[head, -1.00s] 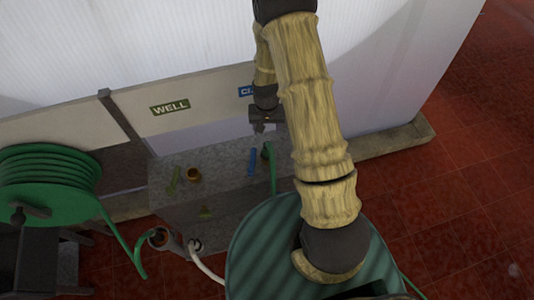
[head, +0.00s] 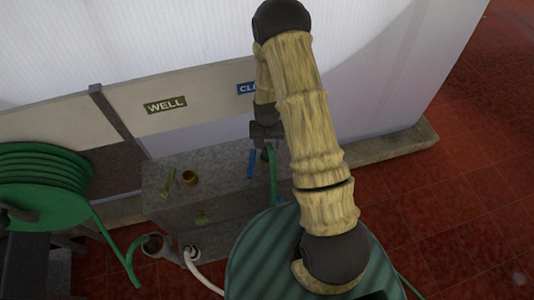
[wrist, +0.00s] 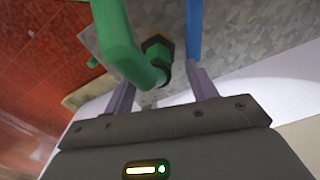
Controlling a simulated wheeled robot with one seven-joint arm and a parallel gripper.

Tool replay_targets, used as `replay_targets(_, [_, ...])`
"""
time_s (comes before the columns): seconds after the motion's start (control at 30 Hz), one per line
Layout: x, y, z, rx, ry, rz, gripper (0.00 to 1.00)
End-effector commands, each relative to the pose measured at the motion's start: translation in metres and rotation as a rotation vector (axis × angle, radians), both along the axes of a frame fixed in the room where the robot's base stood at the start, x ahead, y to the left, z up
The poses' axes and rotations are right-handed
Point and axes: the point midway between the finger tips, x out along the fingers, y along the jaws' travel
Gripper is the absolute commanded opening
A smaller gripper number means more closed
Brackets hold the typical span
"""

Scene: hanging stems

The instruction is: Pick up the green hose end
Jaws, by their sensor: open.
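A green hose (head: 273,178) rises over the front edge of a grey metal box, and its end (head: 266,153) is on the box's top, just under my gripper (head: 266,134). In the wrist view the bent green hose end (wrist: 135,58) has a dark green collar (wrist: 157,48). My gripper (wrist: 160,80) is open, with one finger on each side of the hose end. I cannot tell whether either finger touches it. Part of the gripper is hidden behind my arm in the head view.
The grey box (head: 217,172) carries a blue strip (head: 251,163), a green strip (head: 169,181) and a brass fitting (head: 190,178). A green hose reel (head: 45,180) stands at left, and a white hose (head: 206,280) runs below. A wall with a WELL sign (head: 165,105) stands behind.

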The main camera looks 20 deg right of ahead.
Motion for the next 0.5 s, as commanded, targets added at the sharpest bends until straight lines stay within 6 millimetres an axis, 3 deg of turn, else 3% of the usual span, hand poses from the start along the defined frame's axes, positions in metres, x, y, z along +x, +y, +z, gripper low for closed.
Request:
replay_targets(0.3, [-0.003, -0.002, -0.045, 0.000, 0.001, 0.000, 0.57])
replay_targets(0.5, [-0.003, -0.002, -0.052, 0.000, 0.000, 0.000, 0.57])
